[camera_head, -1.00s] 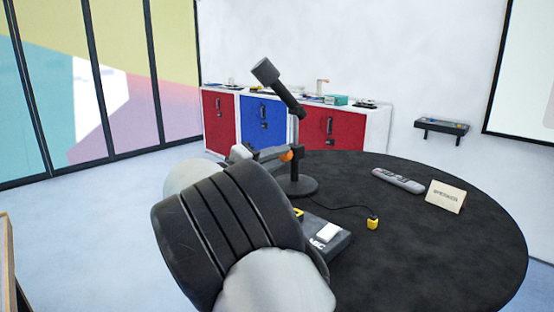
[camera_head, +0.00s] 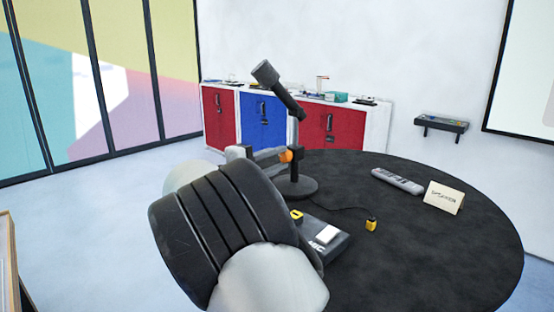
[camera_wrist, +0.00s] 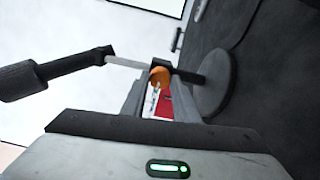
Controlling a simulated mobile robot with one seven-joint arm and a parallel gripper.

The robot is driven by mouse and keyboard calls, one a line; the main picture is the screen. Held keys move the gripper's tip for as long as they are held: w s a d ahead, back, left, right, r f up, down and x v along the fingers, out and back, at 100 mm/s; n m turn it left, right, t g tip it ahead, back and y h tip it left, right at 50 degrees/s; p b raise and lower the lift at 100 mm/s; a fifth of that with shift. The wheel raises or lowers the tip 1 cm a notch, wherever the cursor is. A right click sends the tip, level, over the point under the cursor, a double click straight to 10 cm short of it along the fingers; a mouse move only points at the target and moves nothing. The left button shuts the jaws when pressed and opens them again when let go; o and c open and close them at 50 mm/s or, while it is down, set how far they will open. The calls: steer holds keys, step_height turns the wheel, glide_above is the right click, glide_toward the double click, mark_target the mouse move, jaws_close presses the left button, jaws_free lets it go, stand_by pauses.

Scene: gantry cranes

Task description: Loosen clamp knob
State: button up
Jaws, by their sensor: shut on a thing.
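A dark desk microphone (camera_head: 266,73) sits tilted at the top of a thin stand with a round base (camera_head: 297,187) on the black table. The orange clamp knob (camera_head: 286,156) is on the stand's pole, under the microphone's arm. It also shows in the wrist view (camera_wrist: 160,77), between the ends of my fingers. My gripper (camera_head: 282,155) reaches in from the left and is shut on the knob. In the wrist view my gripper (camera_wrist: 160,84) has a finger on each side of it. My dark wrist covers part of the table in the head view.
A black box with a white button (camera_head: 327,234) lies on the table near my wrist. A cable runs to a yellow plug (camera_head: 371,224). Red and blue cabinets (camera_head: 263,123) stand behind.

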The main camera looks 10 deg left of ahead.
steer(key=shift+f, duration=0.1)
steer(key=o, duration=1.1)
steer(key=shift+c, duration=0.2)
steer(key=v, duration=1.7)
steer(key=shift+s+b, duration=0.25)
steer(key=shift+b, duration=0.2)
steer(key=shift+a, duration=0.1)
